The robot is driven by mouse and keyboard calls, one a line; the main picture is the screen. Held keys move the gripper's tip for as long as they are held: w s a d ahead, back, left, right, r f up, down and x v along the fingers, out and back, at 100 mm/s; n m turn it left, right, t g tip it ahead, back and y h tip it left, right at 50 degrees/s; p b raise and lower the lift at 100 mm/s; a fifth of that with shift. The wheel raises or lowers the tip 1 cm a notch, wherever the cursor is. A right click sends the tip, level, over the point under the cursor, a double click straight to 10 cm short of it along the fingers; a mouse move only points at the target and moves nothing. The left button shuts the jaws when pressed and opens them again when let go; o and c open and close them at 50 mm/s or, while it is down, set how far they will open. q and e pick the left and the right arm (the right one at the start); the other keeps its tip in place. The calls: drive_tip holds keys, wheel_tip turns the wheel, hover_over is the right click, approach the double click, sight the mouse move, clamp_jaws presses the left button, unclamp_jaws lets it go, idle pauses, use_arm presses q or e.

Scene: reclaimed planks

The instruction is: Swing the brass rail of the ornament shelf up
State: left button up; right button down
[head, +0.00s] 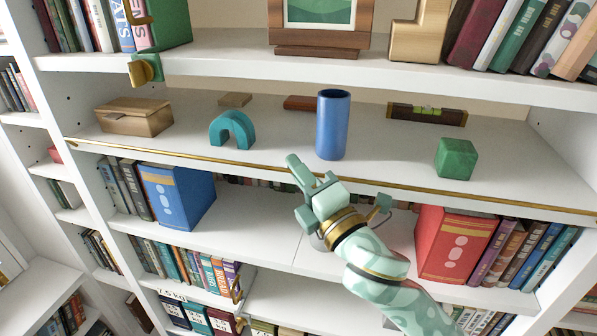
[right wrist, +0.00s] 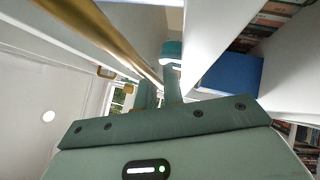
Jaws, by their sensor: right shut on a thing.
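The brass rail (head: 450,191) runs along the front edge of the ornament shelf (head: 270,120), low and close to the shelf board. My right gripper (head: 311,174) reaches up from below and is shut on the rail near its middle. In the right wrist view the rail (right wrist: 115,35) slants from the top left down to my fingers (right wrist: 162,92), which hide part of it. A blue cylinder (head: 332,125) stands upright just behind the gripper. My left gripper is not in view.
On the shelf behind the rail are a wooden box (head: 134,117), a teal arch (head: 232,130), a spirit level (head: 427,114) and a green cube (head: 456,158). A green-and-brass fitting (head: 146,68) sits on the upper shelf edge.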

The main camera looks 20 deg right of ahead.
drive_tip(key=shift+r, duration=0.1)
drive_tip(key=c, duration=1.5)
unclamp_jaws()
drive_tip(key=shift+f, duration=0.2)
